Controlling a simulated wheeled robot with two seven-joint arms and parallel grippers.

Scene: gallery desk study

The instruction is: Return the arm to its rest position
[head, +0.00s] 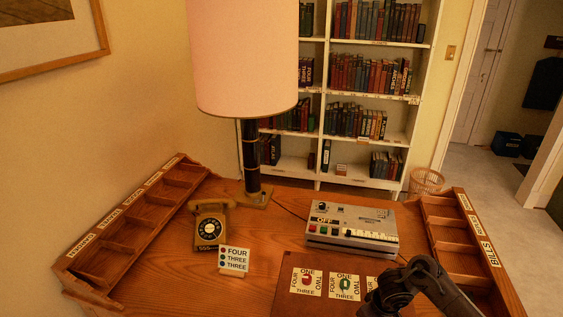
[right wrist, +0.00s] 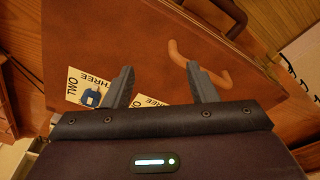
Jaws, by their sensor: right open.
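My right arm (head: 410,285) comes in at the lower right of the head view, over the brown case. My right gripper (right wrist: 160,70) is open in the right wrist view, with two grey fingers apart and nothing held between them. Beneath it is the brown case (right wrist: 130,35), which also shows in the head view (head: 285,300). A card with a blue picture (right wrist: 90,92) lies on the case by the left finger, and another card is partly hidden between the fingers. My left gripper is in neither view.
On the desk (head: 180,265) stand a lamp (head: 245,60), a telephone (head: 209,226), a small sign (head: 234,260) and a grey machine with coloured keys (head: 352,228). Wooden trays line the left (head: 125,240) and right (head: 465,250) edges. Bare desk shows left of the case.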

